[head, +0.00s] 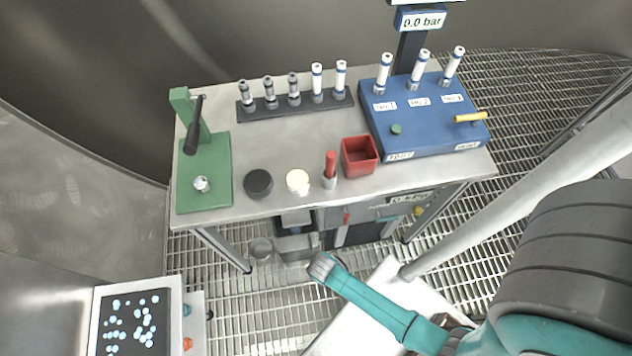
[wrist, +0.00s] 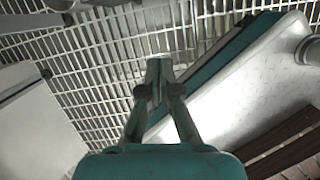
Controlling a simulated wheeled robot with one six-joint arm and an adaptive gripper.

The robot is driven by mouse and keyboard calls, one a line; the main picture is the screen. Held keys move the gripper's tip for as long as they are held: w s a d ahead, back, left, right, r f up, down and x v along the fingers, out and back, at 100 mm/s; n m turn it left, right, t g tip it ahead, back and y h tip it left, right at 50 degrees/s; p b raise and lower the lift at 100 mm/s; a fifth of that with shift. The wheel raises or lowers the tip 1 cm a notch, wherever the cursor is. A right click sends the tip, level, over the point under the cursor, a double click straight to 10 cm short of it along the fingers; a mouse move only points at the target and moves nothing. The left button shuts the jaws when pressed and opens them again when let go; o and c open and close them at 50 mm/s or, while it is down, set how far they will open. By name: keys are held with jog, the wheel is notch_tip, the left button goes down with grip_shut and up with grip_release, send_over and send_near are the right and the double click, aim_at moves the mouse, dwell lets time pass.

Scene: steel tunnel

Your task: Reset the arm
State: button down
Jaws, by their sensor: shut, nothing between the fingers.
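My gripper (wrist: 158,68) shows in the wrist view. Its two fingers are shut against each other with nothing between them. It points over the metal floor grating (wrist: 95,50), clear of any loose object. In the head view a teal link of my arm reaches from the lower right to below the table's front edge; I cannot make out the fingers there.
The steel table (head: 300,130) holds a green press (head: 205,175), a dark rack (head: 295,105) of several cylinders, a black puck (head: 258,183), a white-topped jar (head: 297,181), a red-topped tool (head: 330,170), a red box (head: 359,157) and a blue station (head: 425,130). A screen box (head: 137,322) stands lower left.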

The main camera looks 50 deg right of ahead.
jog(key=shift+r, duration=0.1)
jog(key=s+a+r+m+t+y, duration=0.2)
jog(key=s+r+m+t, duration=0.55)
jog(key=r+m, duration=0.6)
jog(key=s+r+m+t, duration=0.2)
jog(key=r+m, duration=0.4)
jog(key=r, duration=1)
jog(key=s+r+m+t, duration=0.3)
jog(key=r+m, duration=0.4)
jog(key=r, duration=0.9)
jog(key=shift+s+r, duration=0.2)
jog(key=shift+s, duration=0.3)
jog(key=shift+m, duration=0.25)
